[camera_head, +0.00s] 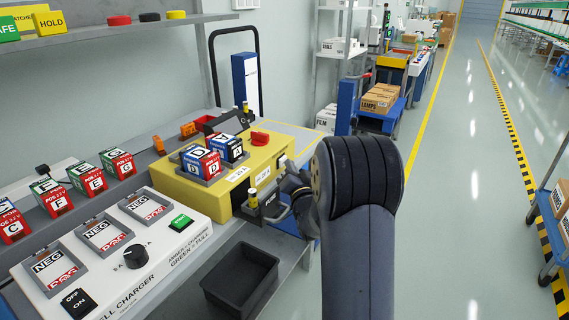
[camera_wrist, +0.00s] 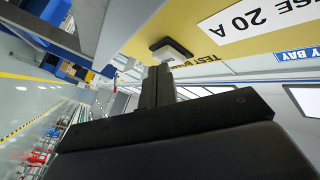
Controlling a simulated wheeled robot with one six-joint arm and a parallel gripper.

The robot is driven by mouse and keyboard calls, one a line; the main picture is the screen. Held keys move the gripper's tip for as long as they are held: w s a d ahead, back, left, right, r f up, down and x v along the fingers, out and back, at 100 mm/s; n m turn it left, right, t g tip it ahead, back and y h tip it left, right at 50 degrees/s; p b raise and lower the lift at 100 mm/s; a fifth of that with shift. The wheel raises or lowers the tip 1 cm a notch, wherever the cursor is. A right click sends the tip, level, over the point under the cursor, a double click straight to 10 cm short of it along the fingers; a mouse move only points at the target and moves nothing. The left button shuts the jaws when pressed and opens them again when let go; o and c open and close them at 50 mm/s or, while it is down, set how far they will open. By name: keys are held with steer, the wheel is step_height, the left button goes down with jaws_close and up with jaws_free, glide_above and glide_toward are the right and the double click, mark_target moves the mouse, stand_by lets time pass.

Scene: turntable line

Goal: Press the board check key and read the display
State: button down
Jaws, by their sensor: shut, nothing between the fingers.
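A white key (camera_wrist: 172,50) in a dark surround sits on that face by the "TEST" label. My gripper (camera_wrist: 159,70) is shut and empty, its tips right at the key; I cannot tell whether they touch it. In the head view my arm hides much of the gripper. I make out no readable display.
A white cell charger (camera_head: 120,250) with a knob, green key and on/off switch is at front left. Several cells (camera_head: 86,178) stand behind it. A black bin (camera_head: 241,278) sits below the bench edge. A red knob (camera_head: 260,138) is on the yellow box. The right aisle is clear.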

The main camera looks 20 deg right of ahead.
steer(key=shift+w+a, duration=0.15)
steer(key=shift+w, duration=0.05)
steer(key=shift+s, duration=0.1)
stand_by(0.4)
steer(key=shift+s+d+b, duration=0.5)
steer(key=shift+s+d, duration=0.05)
steer(key=shift+s, duration=0.1)
steer(key=s+d, duration=0.1)
steer(key=s, duration=0.1)
steer(key=s+d+b, duration=0.1)
steer(key=s+d, duration=0.1)
stand_by(0.4)
steer(key=shift+w, duration=0.1)
stand_by(0.4)
